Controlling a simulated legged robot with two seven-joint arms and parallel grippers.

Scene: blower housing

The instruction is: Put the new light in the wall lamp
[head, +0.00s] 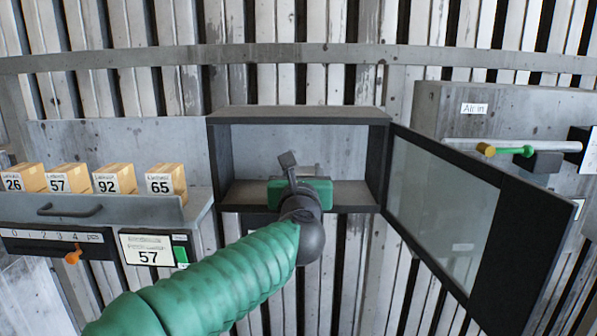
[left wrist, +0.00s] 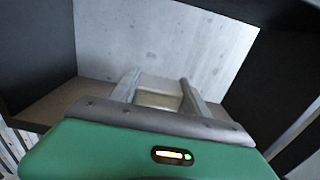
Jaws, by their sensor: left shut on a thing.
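The wall lamp appears to be the open dark-framed box (head: 300,114) on the wall, in the middle of the head view. Its glazed door (head: 440,205) is swung open to the right. My left gripper (head: 297,178) is at the box's opening, over its lower part. In the left wrist view its two grey fingers (left wrist: 160,92) are shut on a small pale block-like thing (left wrist: 160,99), in front of the box's pale back wall. I cannot tell for sure that this is the new light, as the gripper hides much of it. My right gripper is out of view.
Several numbered cardboard boxes (head: 105,181) stand on a grey shelf unit (head: 60,206) at the left. Below it are a card reading 57 (head: 146,249) and an orange lever (head: 73,256). At the right is an "Air in" housing (head: 520,103) with a green-handled lever (head: 520,151).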

